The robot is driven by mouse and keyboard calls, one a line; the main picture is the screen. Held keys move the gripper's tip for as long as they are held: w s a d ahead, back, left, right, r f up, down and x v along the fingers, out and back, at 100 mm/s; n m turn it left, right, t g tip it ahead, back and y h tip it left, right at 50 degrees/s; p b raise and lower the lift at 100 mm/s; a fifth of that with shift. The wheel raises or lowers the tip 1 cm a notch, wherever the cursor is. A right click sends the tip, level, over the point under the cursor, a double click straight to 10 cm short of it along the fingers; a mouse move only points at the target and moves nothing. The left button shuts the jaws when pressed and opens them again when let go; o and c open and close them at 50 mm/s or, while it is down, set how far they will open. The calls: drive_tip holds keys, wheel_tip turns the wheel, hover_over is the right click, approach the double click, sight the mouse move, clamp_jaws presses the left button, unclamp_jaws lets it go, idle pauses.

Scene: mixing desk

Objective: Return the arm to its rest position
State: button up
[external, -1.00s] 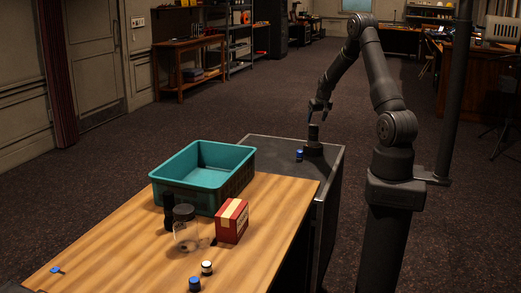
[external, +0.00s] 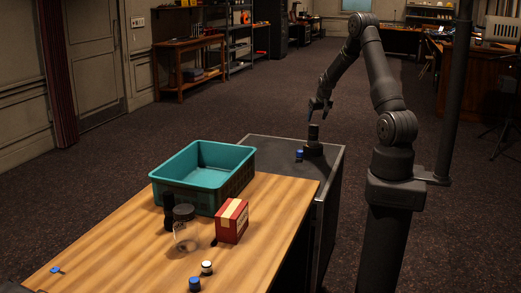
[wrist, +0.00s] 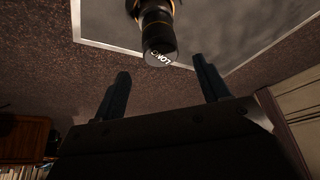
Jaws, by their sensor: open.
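My gripper (external: 320,106) is open and empty. It hangs above the dark grey side table (external: 262,143), just above and beside a black upright cylinder on a wider round base (external: 313,138). In the wrist view my two gripper fingers (wrist: 162,88) stand wide apart. The black cylinder (wrist: 158,38) shows beyond them with white lettering on its end, and nothing is between the fingers.
A small blue-capped item (external: 299,155) stands beside the cylinder. A teal crate (external: 190,200), a dark bottle (external: 168,212), a clear jar (external: 186,236), a red box (external: 232,221) and small caps (external: 195,284) occupy the wooden table (external: 130,245).

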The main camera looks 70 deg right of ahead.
sight(313, 126)
drive_tip(key=x, duration=0.9)
drive_tip(key=shift+d+f, duration=0.1)
drive_tip(key=shift+f, duration=0.2)
wheel_tip(313, 126, up, 2)
drive_tip(key=shift+r, duration=0.6)
drive_tip(key=shift+f, duration=0.1)
